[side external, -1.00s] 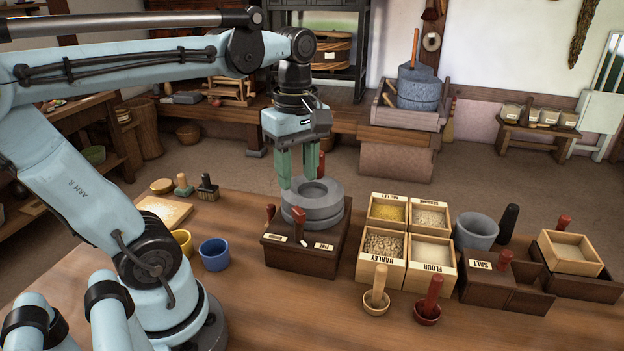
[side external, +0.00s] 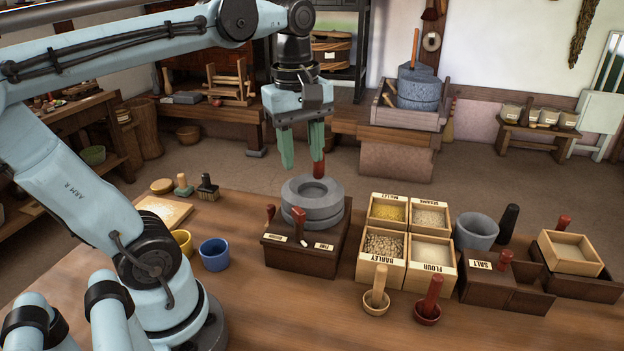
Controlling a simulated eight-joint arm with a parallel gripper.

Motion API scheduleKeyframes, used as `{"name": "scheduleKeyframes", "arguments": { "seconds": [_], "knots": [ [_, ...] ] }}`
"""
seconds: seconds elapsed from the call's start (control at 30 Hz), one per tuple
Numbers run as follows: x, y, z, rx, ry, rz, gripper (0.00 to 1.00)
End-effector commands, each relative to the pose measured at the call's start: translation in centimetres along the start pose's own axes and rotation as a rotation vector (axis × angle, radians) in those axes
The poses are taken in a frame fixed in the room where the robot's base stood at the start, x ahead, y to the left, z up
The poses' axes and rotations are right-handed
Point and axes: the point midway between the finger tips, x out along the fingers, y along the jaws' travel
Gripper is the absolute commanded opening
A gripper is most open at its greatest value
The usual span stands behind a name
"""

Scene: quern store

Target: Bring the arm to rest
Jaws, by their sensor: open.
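My gripper (side external: 302,162) has green fingers that point down, apart and empty. It hangs above the small grey stone quern (side external: 313,200), clear of the stone. The quern has a round hollow on top and sits on a dark wooden box (side external: 304,245) with paper labels. A red handle (side external: 319,170) stands upright at the quern's far side, just below the right finger in the picture. I cannot tell how near that finger is to it.
Labelled grain boxes (side external: 384,244) stand right of the quern, with a grey mortar (side external: 476,232) and a salt box (side external: 483,282) beyond. A blue cup (side external: 214,254) and a yellow cup (side external: 184,241) stand to the left. The table front (side external: 330,325) is mostly clear.

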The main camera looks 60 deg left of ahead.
Motion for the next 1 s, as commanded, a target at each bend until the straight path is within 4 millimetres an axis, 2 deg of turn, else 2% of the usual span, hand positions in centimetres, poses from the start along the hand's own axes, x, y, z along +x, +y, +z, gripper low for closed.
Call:
{"name": "scheduleKeyframes", "arguments": {
  "seconds": [0.3, 0.5, 0.7, 1.0],
  "knots": [
    [6.3, 2.0, 2.7, 0.809, 0.16, 0.271, 0.43],
    [9.0, 2.6, 4.2, 1.239, 0.326, 0.386, 0.43],
    [10.1, 2.7, 5.0, 1.438, 0.427, 0.427, 0.43],
    [10.1, 2.8, 5.0, 1.461, 0.439, 0.43, 0.43]
  ]
}}
